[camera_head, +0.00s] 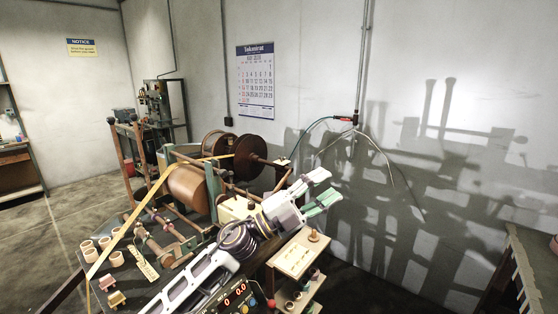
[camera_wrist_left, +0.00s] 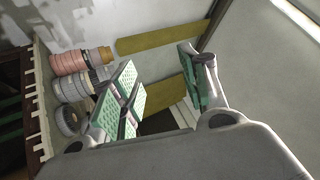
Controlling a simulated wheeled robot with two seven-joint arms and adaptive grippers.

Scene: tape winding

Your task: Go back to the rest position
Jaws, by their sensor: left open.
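My left gripper (camera_head: 318,190) reaches in from the lower left in the head view, over the right side of the winding bench. Its green-padded fingers are apart and hold nothing. In the left wrist view the two fingers of the left gripper (camera_wrist_left: 165,90) stand wide apart with an empty gap between them. The tape winding machine, with a brown roll (camera_head: 188,187) and dark reels (camera_head: 250,155), stands behind and left of the gripper. A yellow tape (camera_head: 150,190) runs down from the machine to the front left. My right gripper is not in the head view.
A small wooden stand (camera_head: 298,258) is just below the gripper. A control box with a red display (camera_head: 238,296) is at the front. Several cardboard cores (camera_head: 104,245) lie at the bench's left. A grey ledge (camera_head: 528,270) is at right. The wrist view shows stacked rolls (camera_wrist_left: 80,60).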

